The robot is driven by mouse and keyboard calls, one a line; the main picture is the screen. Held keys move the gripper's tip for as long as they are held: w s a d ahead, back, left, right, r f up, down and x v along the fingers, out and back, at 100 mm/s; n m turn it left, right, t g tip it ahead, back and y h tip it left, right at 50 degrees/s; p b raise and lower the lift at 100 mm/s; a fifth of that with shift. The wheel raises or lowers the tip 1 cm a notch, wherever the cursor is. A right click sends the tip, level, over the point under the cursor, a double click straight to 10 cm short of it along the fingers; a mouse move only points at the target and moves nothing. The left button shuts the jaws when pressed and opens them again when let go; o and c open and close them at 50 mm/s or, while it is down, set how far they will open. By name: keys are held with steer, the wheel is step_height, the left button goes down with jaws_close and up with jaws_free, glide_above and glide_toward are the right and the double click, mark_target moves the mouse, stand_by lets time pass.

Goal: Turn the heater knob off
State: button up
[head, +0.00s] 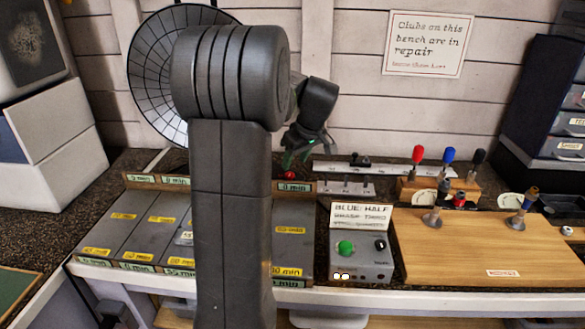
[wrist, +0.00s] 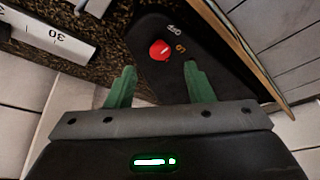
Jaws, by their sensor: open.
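The heater knob (wrist: 160,50) is a small round red knob on a dark heater base (wrist: 192,30) with orange and pale lettering beside it. Which way the knob points is too small to tell. In the head view the red knob (head: 291,174) shows just below my gripper (head: 298,158). In the wrist view my gripper (wrist: 160,72) has its green fingers apart, with the knob just beyond and between the fingertips. No contact shows. The round wire-grilled heater dish (head: 158,52) stands at the back, partly hidden by my arm.
A grey control box (head: 360,262) with a green button and black knob stands front centre. Grey labelled trays (head: 135,235) are left. A white ruler (head: 385,168) lies behind; it also shows in the wrist view (wrist: 45,38).

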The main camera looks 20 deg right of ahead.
mark_target(290, 174)
steer(key=v, duration=0.9)
steer(key=shift+w+f, duration=0.1)
steer(key=shift+f, duration=0.05)
steer(key=x, duration=1.3)
steer(key=shift+a+f, duration=0.1)
steer(key=shift+f, duration=0.25)
steer(key=shift+r, duration=0.15)
